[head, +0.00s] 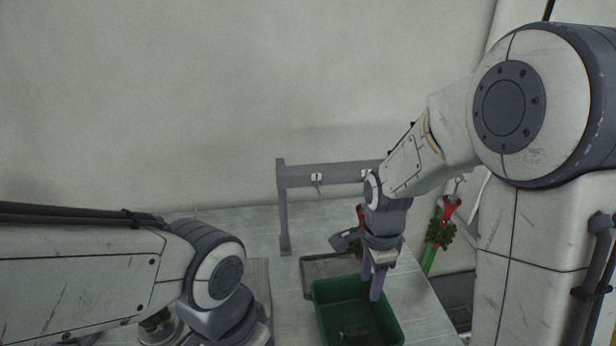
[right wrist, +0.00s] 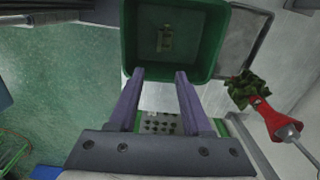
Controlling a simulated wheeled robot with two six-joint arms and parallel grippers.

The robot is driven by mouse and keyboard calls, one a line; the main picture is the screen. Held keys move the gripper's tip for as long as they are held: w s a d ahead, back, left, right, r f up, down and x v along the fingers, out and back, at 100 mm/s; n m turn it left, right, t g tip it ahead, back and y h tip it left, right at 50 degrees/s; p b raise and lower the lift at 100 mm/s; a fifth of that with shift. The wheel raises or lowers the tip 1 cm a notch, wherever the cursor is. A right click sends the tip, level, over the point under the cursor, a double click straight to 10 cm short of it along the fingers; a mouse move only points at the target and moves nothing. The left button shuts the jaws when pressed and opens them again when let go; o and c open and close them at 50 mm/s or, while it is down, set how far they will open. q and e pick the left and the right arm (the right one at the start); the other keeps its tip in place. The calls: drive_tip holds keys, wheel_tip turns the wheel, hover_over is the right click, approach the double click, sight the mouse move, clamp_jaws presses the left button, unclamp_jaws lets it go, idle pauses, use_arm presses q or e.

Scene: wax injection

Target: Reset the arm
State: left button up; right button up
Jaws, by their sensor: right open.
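My right gripper (head: 374,284) hangs pointing down over the right part of the table, at the green bin's back right side. In the right wrist view its two purple-grey fingers (right wrist: 160,76) are spread apart with nothing between them, and the tips appear near the bin's rim. My left arm comes in from the left, with its wrist low in the head view; its fingers are out of sight. The green bin (head: 322,301) shows in the right wrist view too (right wrist: 130,40). A small yellowish piece (right wrist: 165,38) lies inside it.
A grey rack (head: 330,172) stands at the back of the table (head: 210,222). A grey-rimmed tray (head: 318,268) lies behind the bin. A red holder (head: 449,206) with a dark green cluster (head: 440,235) stands to the right. The table's back left is clear.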

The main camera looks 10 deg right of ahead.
drive_tip(key=s+a+r+n+b, duration=0.1)
drive_tip(key=s+a+n, duration=0.5)
drive_tip(key=n, duration=0.6)
drive_tip(key=s+a+r+n+y+b, duration=0.1)
drive_tip(key=s+a+r+n, duration=0.2)
drive_tip(key=s+a+n, duration=0.3)
drive_tip(key=s+n, duration=0.5)
drive_tip(key=n, duration=0.1)
drive_tip(key=shift+a+r, duration=0.3)
drive_tip(key=shift+a, duration=0.05)
drive_tip(key=shift+a, duration=0.1)
